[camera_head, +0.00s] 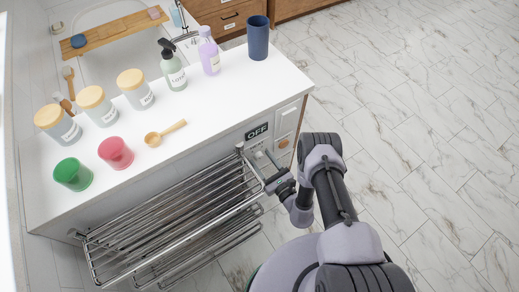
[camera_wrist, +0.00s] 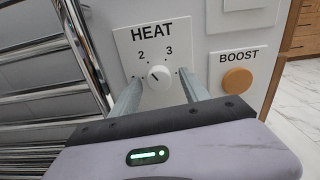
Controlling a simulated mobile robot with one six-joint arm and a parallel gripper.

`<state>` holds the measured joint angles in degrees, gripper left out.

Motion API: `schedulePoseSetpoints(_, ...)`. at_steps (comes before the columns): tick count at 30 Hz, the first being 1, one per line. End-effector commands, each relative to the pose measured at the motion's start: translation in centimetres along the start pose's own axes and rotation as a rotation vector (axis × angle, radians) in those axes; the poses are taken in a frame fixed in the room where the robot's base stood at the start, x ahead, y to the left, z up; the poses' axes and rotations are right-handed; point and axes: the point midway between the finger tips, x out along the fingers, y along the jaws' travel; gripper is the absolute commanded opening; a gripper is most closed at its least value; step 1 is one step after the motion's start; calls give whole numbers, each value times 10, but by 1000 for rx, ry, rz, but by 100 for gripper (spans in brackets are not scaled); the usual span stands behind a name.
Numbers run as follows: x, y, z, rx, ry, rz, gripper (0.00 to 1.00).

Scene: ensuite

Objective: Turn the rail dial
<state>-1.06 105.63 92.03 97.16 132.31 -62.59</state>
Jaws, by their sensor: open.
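The rail dial is a small round white knob (camera_wrist: 159,77) on a white plate (camera_wrist: 130,50) marked HEAT, with the numbers 2 and 3 above the knob. My gripper (camera_wrist: 160,85) is open, with one finger on each side of the knob in the wrist view. I cannot tell whether either finger touches it. The lower part of the plate is hidden behind my gripper.
A chrome towel rail (camera_wrist: 85,45) stands close on the left. An orange BOOST button (camera_wrist: 237,80) sits to the right of the dial. Jars, cups and bottles stand on the white counter (camera_head: 215,105). The tiled floor at right is clear.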

Motion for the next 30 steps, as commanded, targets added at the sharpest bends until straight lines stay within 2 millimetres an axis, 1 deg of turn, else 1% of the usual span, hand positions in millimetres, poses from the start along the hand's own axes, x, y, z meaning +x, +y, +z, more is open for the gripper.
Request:
schedulePoseSetpoints(9, 0, 1, 0, 0, 0, -1, 54)
schedulePoseSetpoints(11, 0, 1, 0, 0, 0, -1, 42)
schedulePoseSetpoints(15, 0, 1, 0, 0, 0, -1, 14)
schedulePoseSetpoints(17, 0, 1, 0, 0, 0, -1, 3)
schedulePoseSetpoints(18, 0, 1, 0, 0, 0, -1, 0)
schedulePoseSetpoints(25, 0, 1, 0, 16, 0, 0, 0)
schedulePoseSetpoints(30, 0, 1, -1, 84, 0, 0, 0)
